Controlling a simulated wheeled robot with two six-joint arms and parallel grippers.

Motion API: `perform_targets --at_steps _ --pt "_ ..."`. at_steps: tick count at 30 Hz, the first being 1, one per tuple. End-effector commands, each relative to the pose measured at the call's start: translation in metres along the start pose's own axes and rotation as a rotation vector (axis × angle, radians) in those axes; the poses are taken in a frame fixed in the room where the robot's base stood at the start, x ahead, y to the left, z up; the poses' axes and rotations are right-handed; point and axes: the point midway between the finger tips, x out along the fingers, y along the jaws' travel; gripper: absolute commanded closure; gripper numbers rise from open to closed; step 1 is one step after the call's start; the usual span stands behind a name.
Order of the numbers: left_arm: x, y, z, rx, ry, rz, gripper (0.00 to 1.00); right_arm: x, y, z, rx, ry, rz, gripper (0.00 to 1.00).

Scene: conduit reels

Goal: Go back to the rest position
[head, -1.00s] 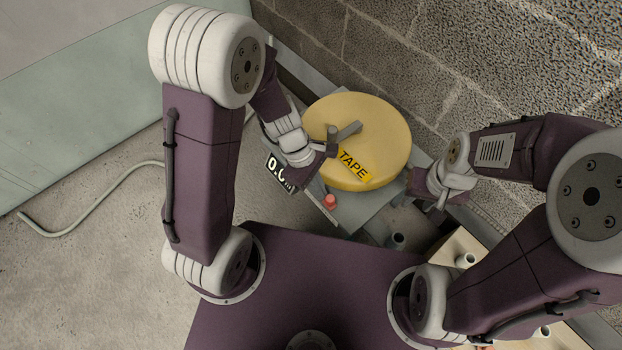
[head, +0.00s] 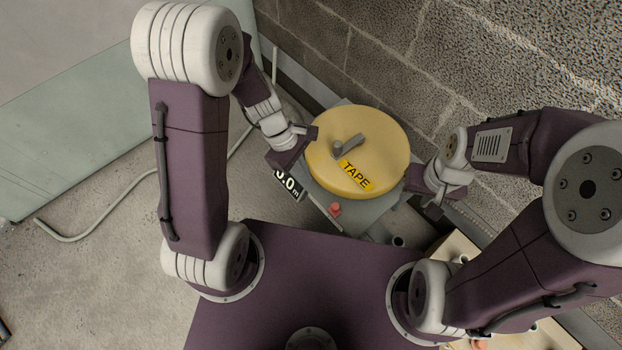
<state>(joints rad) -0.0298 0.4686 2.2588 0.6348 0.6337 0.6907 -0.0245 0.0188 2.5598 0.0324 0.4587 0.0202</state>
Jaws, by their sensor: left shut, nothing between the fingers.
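A yellow reel (head: 385,150) labelled TAPE sits on a grey stand (head: 385,219) in front of me. A grey crank handle (head: 348,146) lies across its top. My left gripper (head: 297,150) is shut and empty at the reel's left edge, apart from the crank. My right gripper (head: 420,192) is just right of the reel, close to its edge. Its fingers are too unclear to tell whether they are open or shut.
A length display (head: 288,184), partly hidden, and a red button (head: 336,209) are at the stand's near left. A block wall (head: 420,65) rises behind the reel. A pale conduit (head: 110,208) lies on the floor at left. The floor there is mostly clear.

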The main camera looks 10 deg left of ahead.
Motion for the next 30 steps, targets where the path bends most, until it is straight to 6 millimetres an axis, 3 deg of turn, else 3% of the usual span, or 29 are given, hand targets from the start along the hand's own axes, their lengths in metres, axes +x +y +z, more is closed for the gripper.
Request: perform_targets --at_steps 1,5,24,27,30 --pt "-0.012 0.000 0.002 -0.001 0.000 0.001 1.00 -0.009 0.000 -0.001 0.000 0.000 0.000 0.64" --pt "-0.020 0.001 0.000 -0.001 0.001 0.002 1.00 -0.014 0.000 -0.001 0.000 0.000 0.000 0.64" --pt "-0.021 0.002 0.000 0.002 0.003 0.005 1.00 -0.013 0.000 -0.001 0.000 0.000 0.000 0.64" --pt "-0.037 0.008 0.004 0.027 0.022 0.050 1.00 -0.013 0.000 -0.001 0.000 -0.001 0.000 0.64" --pt "-0.059 -0.004 0.006 0.143 0.093 0.071 1.00 -0.013 0.000 -0.001 0.000 -0.001 0.000 0.64"
